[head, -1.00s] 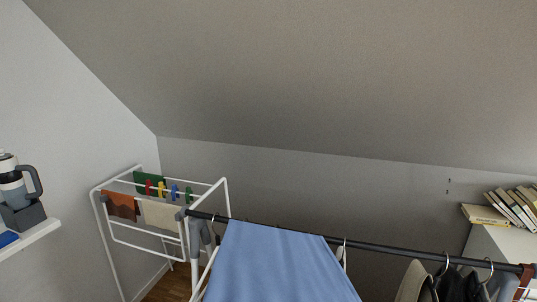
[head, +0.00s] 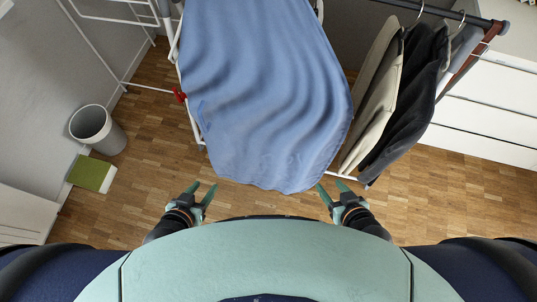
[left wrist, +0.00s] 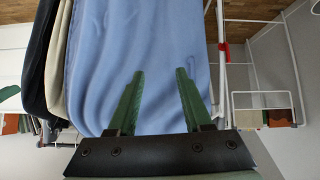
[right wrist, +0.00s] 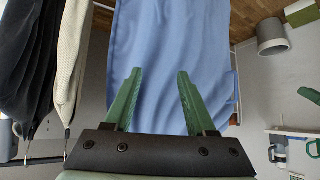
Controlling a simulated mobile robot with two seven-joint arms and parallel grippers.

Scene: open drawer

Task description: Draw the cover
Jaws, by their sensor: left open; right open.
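My left gripper (head: 204,188) is open and empty, just below and left of the cover's lower edge. My right gripper (head: 332,188) is open and empty, near the lower right corner of the cover. Both appear apart from the cloth. What is behind the cover is hidden.
Dark and beige garments (head: 385,95) hang close to the cover's right side on a dark rail (head: 440,14). A white drying rack (head: 110,18) stands at the left. A bin (head: 97,130) and a green box (head: 92,174) are on the wooden floor. White drawers (head: 490,110) stand at right.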

